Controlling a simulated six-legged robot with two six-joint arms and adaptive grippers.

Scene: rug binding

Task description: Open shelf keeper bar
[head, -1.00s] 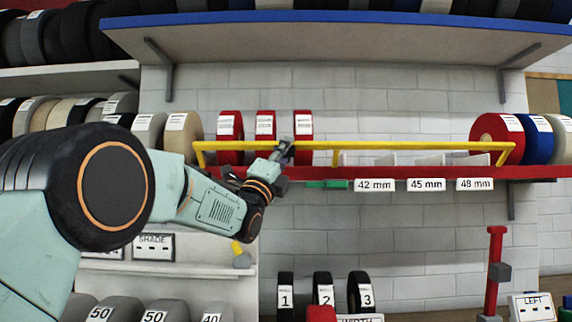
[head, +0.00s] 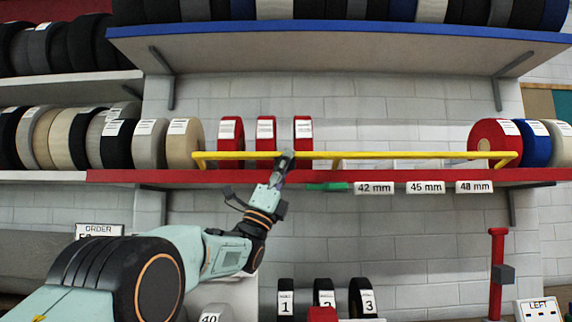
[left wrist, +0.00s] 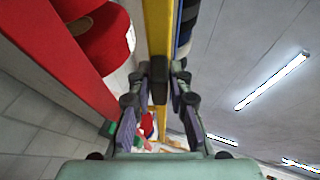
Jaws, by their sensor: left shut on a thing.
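The yellow keeper bar (head: 400,155) runs level along the front of the red shelf (head: 130,176), with a bent end at each side. My left gripper (head: 285,157) is shut on the keeper bar, left of its middle. In the left wrist view the keeper bar (left wrist: 160,30) runs up the picture between the fingers of my left gripper (left wrist: 158,85). Three red rolls (head: 266,133) stand on the shelf behind the bar. The fingertips partly hide the bar at the grip. My right gripper is out of view.
A blue-edged shelf (head: 330,30) hangs above. Labels such as 42 mm (head: 374,188) and a green piece (head: 327,186) sit along the red shelf's front edge. Numbered black rolls (head: 324,296) and a red post (head: 497,270) stand below.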

